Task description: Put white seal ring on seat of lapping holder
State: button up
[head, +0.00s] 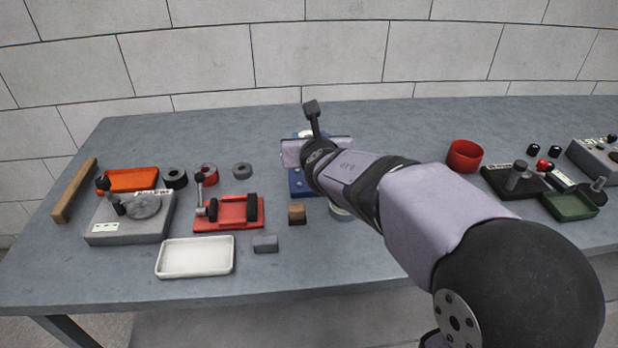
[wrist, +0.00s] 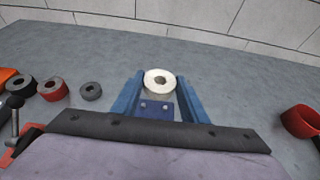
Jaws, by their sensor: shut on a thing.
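The white seal ring (wrist: 152,77) shows in the wrist view between the tips of the two blue fingers of my gripper (wrist: 161,80). The gripper is shut on it, and its centre hole faces the camera. A dark blue block (wrist: 157,108) with two pale spots lies between the fingers, nearer the palm in the picture. In the head view this block (head: 299,184) shows below my wrist, partly hidden by it. It may be the lapping holder; I cannot tell, and its seat is not visible. My arm hides much of the area around the fingers in the head view.
A red fixture (head: 229,219), a grey machine with a disc (head: 130,225), a white tray (head: 195,258) and several dark and red rings stand left. A small brown block (head: 296,214) is near the blue block. A red cup (head: 464,155) stands right. The table behind is clear.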

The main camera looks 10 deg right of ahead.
notch_tip(320, 180, down, 6)
jog(key=b, duration=0.4)
jog(key=shift+f, duration=0.15)
jog(key=shift+f, duration=0.1)
jog(key=shift+f+b, duration=1.05)
jog(key=shift+f, duration=0.7)
jog(key=shift+f+b, duration=0.2)
jog(key=shift+b, duration=0.1)
jog(key=o, duration=1.1)
jog(key=shift+r+p, duration=0.2)
jog(key=shift+p, duration=0.1)
